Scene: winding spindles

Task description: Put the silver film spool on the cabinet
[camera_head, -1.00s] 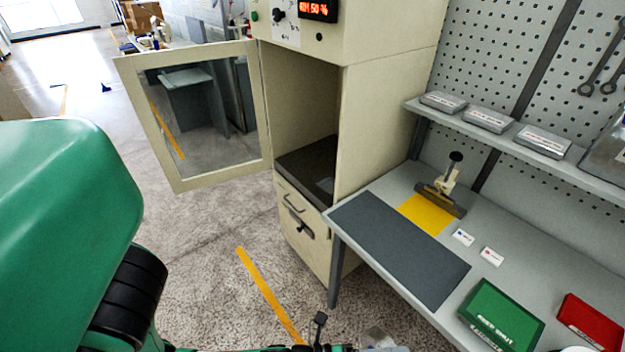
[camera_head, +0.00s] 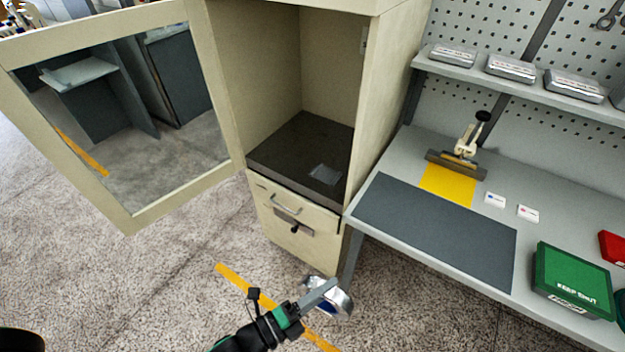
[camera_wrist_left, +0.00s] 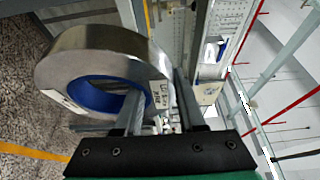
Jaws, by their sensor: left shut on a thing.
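My left gripper (camera_head: 326,290) is shut on the silver film spool (camera_head: 345,304), a shiny silver ring with a blue inside. It holds the spool above the floor, in front of the cabinet and below its opening. In the left wrist view the spool (camera_wrist_left: 105,50) hangs tilted at the fingers (camera_wrist_left: 160,100), with its wall at the jaws. The beige cabinet (camera_head: 385,100) stands open, with a dark floor (camera_head: 290,142) inside its compartment. A small pale square patch (camera_head: 325,174) lies on that floor. My right gripper is not in view.
The cabinet's windowed door (camera_head: 110,205) is swung open to the left. A drawer front (camera_head: 275,230) with handles is under the compartment. The grey workbench (camera_head: 420,300) on the right carries a mat, a clamp tool (camera_head: 465,145) and a green box (camera_head: 572,282). The compartment looks otherwise empty.

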